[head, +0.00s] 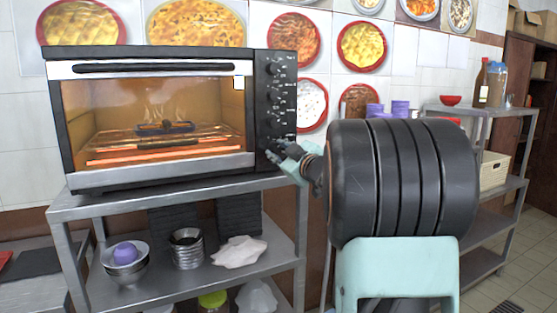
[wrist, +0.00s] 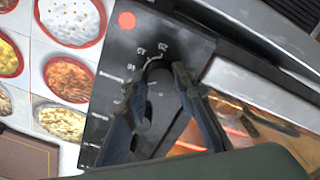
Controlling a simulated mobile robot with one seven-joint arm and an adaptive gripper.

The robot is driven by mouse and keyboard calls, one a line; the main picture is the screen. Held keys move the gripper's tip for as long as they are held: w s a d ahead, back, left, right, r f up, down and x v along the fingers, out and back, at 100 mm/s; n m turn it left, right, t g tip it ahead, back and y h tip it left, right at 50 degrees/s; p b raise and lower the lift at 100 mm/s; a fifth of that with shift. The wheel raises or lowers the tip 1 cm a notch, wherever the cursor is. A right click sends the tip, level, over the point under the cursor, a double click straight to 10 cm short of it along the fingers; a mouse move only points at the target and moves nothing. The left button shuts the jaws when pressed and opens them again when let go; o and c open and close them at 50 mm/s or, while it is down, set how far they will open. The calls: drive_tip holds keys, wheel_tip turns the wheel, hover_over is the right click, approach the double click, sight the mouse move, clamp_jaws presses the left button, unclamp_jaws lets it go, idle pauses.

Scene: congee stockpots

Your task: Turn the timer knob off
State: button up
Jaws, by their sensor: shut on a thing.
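The toaster oven (head: 160,178) stands on a metal shelf, its window lit orange. Its black control panel (head: 274,90) on the right side has a column of knobs. My gripper (head: 272,152) reaches in from the right to the lowest knob on that panel, the timer knob, which is largely hidden there. In the wrist view, my gripper's two dark fingers (wrist: 164,82) are on either side of the dark timer knob (wrist: 156,100) and shut on it. White numbers and marks show around the knob. Its exact pointer angle is hard to tell.
A red round spot (wrist: 126,20) is on the panel near the knob. Below the oven, the metal shelf (head: 75,208) holds bowls (head: 125,262), stacked tins (head: 186,250) and a white cloth (head: 239,252). Another metal rack (head: 487,110) stands at the right.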

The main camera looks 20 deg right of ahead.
drive_tip(key=n+b, duration=0.4)
drive_tip(key=n, duration=0.2)
drive_tip(key=shift+f+n, duration=0.15)
drive_tip(key=shift+n, duration=0.15)
drive_tip(key=n+b, duration=0.2)
drive_tip(key=n, duration=0.1)
drive_tip(key=shift+n+b, duration=1)
drive_tip(key=shift+n, duration=0.7)
clamp_jaws()
unclamp_jaws()
drive_tip(key=shift+r, duration=0.2)
drive_tip(key=o, duration=1.1)
drive_tip(key=shift+o, duration=0.2)
drive_tip(key=s, duration=1.2)
drive_tip(key=shift+d, duration=0.2)
